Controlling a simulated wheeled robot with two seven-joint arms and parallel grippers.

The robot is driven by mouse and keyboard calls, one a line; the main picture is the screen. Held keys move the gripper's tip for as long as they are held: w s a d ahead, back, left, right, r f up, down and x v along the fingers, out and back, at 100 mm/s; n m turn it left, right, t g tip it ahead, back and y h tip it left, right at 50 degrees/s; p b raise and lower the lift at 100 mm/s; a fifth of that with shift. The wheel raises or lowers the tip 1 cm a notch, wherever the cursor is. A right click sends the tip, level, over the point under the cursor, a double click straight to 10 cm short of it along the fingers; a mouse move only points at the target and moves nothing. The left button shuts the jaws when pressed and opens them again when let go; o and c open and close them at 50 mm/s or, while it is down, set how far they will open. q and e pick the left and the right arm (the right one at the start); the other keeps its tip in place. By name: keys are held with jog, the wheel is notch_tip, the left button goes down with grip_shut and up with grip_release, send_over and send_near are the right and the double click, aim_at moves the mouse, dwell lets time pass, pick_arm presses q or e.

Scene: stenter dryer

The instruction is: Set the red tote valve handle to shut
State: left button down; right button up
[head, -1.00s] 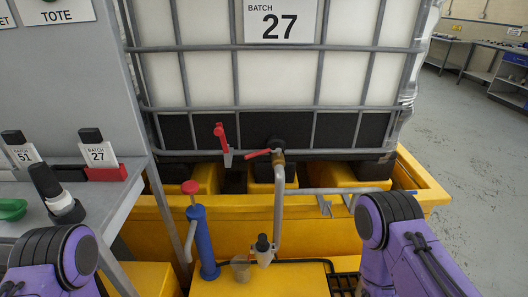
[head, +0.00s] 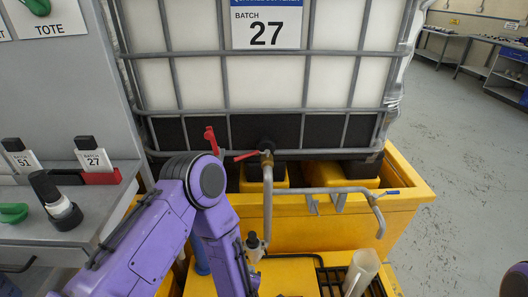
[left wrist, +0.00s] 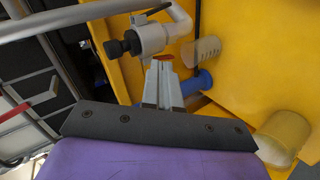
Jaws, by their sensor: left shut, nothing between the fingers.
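The red tote valve handle (head: 246,155) sits at the tote's outlet, above a grey vertical pipe (head: 267,205). It points left, roughly level and across the pipe. My left arm rises in front of the tote, its raised joint just left of the handle. The forearm runs down and hides its own gripper in the head view. In the left wrist view my left gripper (left wrist: 162,80) is shut and empty, pointing at a grey fitting with a black knob (left wrist: 122,46). A red part (left wrist: 12,112) at that view's left edge may be the handle; I cannot tell.
Another red-handled piece (head: 211,139) hangs on the tote cage (head: 300,110). The yellow spill tray (head: 400,215) and a bent grey pipe (head: 375,208) lie at right. A clear cylinder (head: 360,272) stands in front. A grey bench (head: 90,215) is at left.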

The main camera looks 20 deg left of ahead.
aim_at(245, 157)
pick_arm(q)
jog(key=w+d+r+n+g+y+p, duration=0.15)
jog(key=w+r+n+y, duration=0.35)
jog(key=r+n, duration=0.9)
jog(key=w+d+r+n+y+p, duration=0.1)
jog(key=w+r+n+y+p, duration=0.2)
jog(key=w+r+n, duration=0.75)
jog(key=w+a+n+p, duration=0.1)
jog(key=a, duration=0.2)
jog(key=w+a+r+n+p, duration=0.1)
jog(key=a+p, duration=0.1)
jog(key=a, duration=0.2)
jog(key=w+a+n+p, duration=0.1)
jog(key=a, duration=0.2)
jog(key=shift+w+a+r, duration=0.2)
jog(key=shift+w+a+f+p, duration=0.25)
jog(key=shift+w+a+p, duration=0.1)
jog(key=shift+a, duration=0.05)
pick_arm(e)
notch_tip(245, 157, up, 11)
